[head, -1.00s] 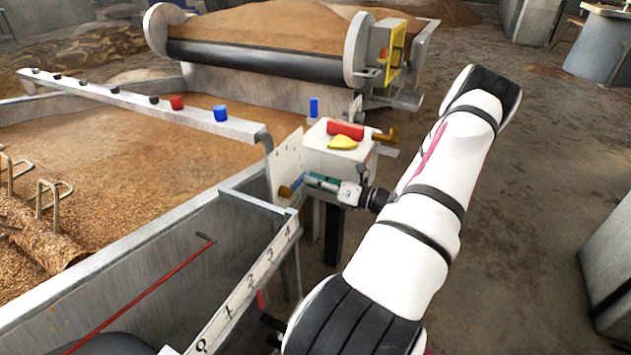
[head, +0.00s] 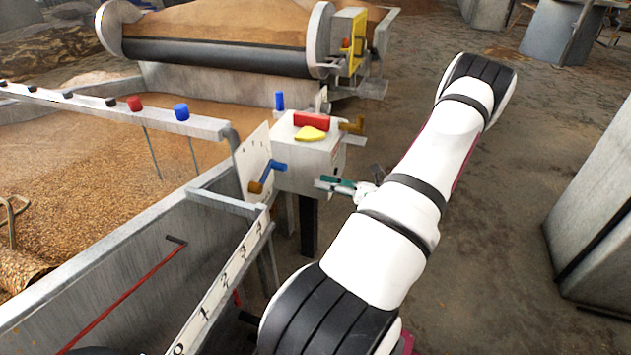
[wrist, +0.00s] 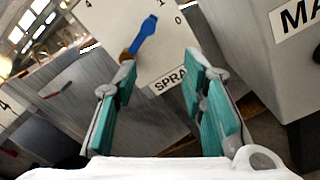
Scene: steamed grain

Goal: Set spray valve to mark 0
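The spray valve is a blue lever (head: 273,168) on a brass pivot (head: 256,187), mounted on a white plate (head: 250,152). In the wrist view the blue lever (wrist: 144,37) slants up and right from its pivot, its tip pointing close to mark 1. Mark 0 is further right, and mark 4 is on the left. A partly hidden label (wrist: 170,78) reads "SPRA". My gripper (head: 320,182) is to the right of the lever and apart from it in the head view. Its teal fingers (wrist: 160,80) are spread with nothing between them.
A grey box (head: 305,165) with a red block (head: 311,120) and a yellow piece (head: 310,134) stands beside the plate. A numbered rail (head: 225,280) and a grain trough wall (head: 110,270) are in front. Open floor (head: 490,230) is on the right.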

